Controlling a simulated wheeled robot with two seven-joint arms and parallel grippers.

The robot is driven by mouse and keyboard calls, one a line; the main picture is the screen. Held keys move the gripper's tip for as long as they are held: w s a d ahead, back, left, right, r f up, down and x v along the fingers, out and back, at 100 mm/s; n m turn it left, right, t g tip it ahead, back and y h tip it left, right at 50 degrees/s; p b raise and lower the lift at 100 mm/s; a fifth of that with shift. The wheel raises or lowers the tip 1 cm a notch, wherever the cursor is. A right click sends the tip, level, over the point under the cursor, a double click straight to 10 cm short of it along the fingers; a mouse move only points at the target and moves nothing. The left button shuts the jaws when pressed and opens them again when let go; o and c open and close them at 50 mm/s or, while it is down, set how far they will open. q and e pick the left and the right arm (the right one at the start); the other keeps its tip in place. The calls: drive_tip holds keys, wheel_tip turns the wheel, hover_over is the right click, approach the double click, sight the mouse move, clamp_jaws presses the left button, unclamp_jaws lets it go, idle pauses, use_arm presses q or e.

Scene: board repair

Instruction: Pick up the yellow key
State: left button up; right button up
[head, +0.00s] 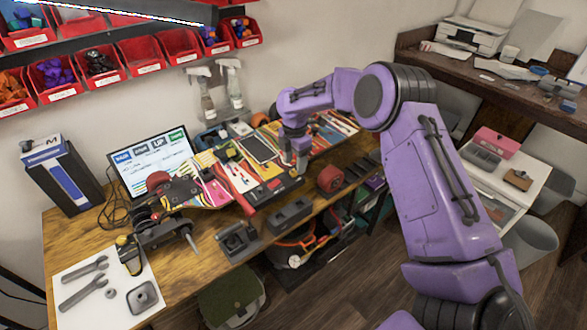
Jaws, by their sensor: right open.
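I cannot make out a yellow key for certain; several small yellow bits show among the crowded tools on the wooden workbench (190,262), too small to tell apart. My right gripper (297,168) points down over the back right part of the bench, above or beside a dark tray with red parts (272,190). Its fingers are small in the head view. It is open, and I see nothing held in it. The gripper and wrist hide part of the bench behind them. My left gripper is not in view.
A monitor (150,160) and cables stand at the back left. A white sheet (85,312) with wrenches (82,290) lies at the front left. Red bins (140,57) hang above. Spray bottles (232,85) stand at the back. A red roll (330,179) lies near the right edge.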

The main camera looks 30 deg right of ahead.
wheel_tip(320, 180, down, 2)
drive_tip(key=shift+a+f, duration=0.1)
drive_tip(key=shift+f, duration=0.1)
clamp_jaws()
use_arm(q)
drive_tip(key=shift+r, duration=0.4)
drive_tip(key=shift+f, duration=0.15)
use_arm(e)
drive_tip(key=shift+r, duration=0.15)
drive_tip(key=shift+w+r+b, duration=0.1)
drive_tip(key=shift+r+b, duration=0.25)
drive_tip(key=shift+b, duration=0.1)
drive_tip(key=r, duration=0.1)
drive_tip(key=s+r+b, duration=0.1)
drive_tip(key=r, duration=0.1)
drive_tip(key=shift+a+r, duration=0.15)
use_arm(q)
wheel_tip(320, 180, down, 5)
drive_tip(key=b, duration=0.3)
use_arm(e)
drive_tip(key=s+a+r, duration=0.2)
drive_tip(key=s+r, duration=0.6)
drive_tip(key=s, duration=0.5)
drive_tip(key=shift+a+r, duration=0.2)
drive_tip(key=shift+r, duration=0.2)
